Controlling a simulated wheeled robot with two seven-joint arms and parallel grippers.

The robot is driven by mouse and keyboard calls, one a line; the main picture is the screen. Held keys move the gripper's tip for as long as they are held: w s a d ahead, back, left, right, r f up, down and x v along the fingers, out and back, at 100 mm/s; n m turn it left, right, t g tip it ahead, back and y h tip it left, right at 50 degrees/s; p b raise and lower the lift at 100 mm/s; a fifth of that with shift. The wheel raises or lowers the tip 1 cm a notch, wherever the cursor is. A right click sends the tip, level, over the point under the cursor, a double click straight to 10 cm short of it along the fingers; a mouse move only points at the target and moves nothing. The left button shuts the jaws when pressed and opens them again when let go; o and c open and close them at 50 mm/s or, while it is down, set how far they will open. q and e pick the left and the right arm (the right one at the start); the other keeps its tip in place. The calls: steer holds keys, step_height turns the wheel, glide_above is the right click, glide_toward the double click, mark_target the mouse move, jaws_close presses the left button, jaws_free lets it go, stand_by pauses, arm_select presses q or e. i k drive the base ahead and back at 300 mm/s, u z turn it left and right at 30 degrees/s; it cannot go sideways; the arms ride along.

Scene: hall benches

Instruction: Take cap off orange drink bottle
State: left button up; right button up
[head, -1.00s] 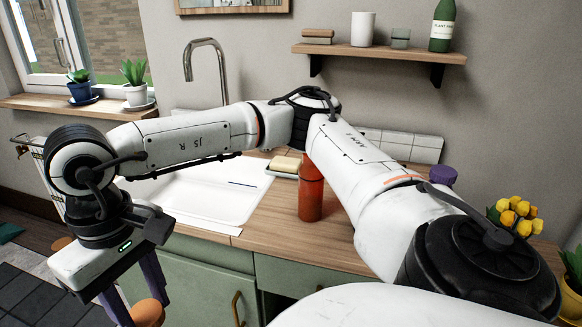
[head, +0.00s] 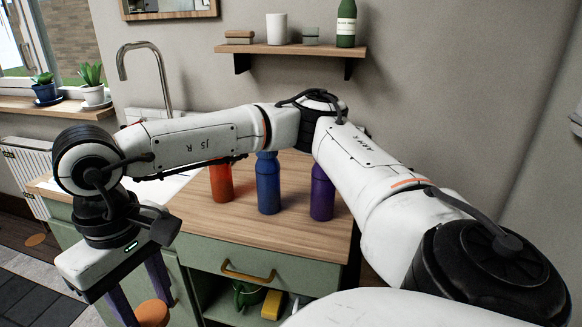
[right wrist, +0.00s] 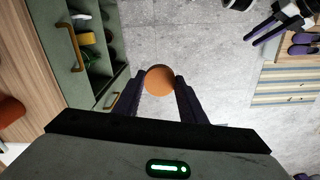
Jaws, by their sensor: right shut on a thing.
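The orange drink bottle (head: 221,184) stands upright on the wooden counter. My right arm hides its top in the head view, so I cannot see its mouth there. An orange-red shape on the counter at the left edge of the right wrist view (right wrist: 11,109) looks like the same bottle. My right gripper (head: 146,296) is away from the bottle, low in front of the counter. It is shut on a round orange cap (right wrist: 159,80), held between the fingertips over the floor. What looks like my left gripper (right wrist: 262,32) shows small at the top right of the wrist view.
A blue bottle (head: 269,184) and a purple bottle (head: 322,192) stand beside the orange one on the counter (head: 300,225). Below is an open compartment with a green item and a yellow item (head: 271,304). The sink and tap (head: 150,70) are at the left. A shelf (head: 290,49) hangs above.

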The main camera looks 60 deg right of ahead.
mark_target(221, 179)
steer(key=z, duration=1.45)
